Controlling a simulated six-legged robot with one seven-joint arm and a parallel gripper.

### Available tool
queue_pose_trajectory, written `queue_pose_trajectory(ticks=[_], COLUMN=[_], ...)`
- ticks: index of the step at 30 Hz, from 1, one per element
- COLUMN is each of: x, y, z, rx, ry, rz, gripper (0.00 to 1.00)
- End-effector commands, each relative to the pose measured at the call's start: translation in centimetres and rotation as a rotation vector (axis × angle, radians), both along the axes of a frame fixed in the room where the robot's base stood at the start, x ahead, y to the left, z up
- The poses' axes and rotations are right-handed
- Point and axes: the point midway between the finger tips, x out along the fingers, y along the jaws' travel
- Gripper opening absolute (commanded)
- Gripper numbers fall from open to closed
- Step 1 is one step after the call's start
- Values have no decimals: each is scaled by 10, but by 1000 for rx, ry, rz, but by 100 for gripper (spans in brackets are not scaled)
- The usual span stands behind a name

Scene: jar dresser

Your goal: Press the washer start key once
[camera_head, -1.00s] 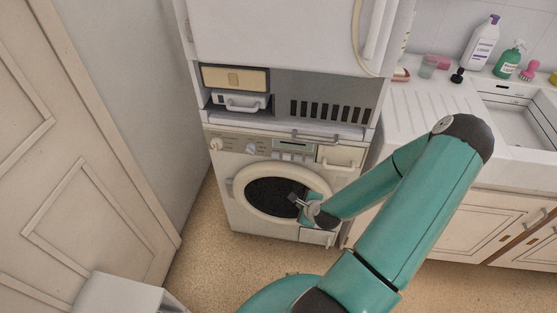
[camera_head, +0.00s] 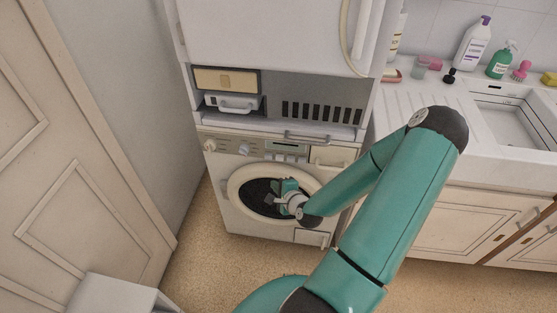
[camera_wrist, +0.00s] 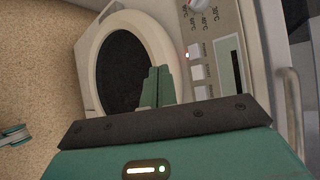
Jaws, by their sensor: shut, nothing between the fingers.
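The white washer (camera_head: 222,195) stands below a cabinet, with a round door (camera_head: 234,190) and dark window. Its control panel (camera_head: 225,147) runs above the door with knobs, a display (camera_head: 285,147) and a row of small pale keys (camera_head: 285,158). My gripper (camera_head: 272,198) is shut and empty in front of the door window, below the keys. Its green fingers also show in the wrist view (camera_wrist: 157,84), apart from the keys.
A handle bar (camera_head: 308,138) sticks out above the panel's right part. A drawer front (camera_head: 328,156) is right of the keys. The counter and sink (camera_head: 515,128) with bottles are at the right.

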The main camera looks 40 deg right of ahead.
Motion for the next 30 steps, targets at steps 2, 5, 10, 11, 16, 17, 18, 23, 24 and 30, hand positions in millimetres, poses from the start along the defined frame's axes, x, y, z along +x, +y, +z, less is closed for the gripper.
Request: queue_pose_trajectory(ticks=[2,5,10,11,16,17,18,23,24,30], x=[3,8,22,24,38,41,44,52,53,54], y=[-3,-10,-27,-30,-48,-50,-54,-64,-65,-67], z=[0,0,0,0,0,0,0,0,0,0], rx=[-1,-2,-3,-1,-1,0,0,0,1,1], ry=[0,-2,-1,-1,0,0,-1,0,0,1], rz=[0,1,2,2,3,3,3,5,4,4], gripper=[0,0,0,0,0,0,0,0,0,0])
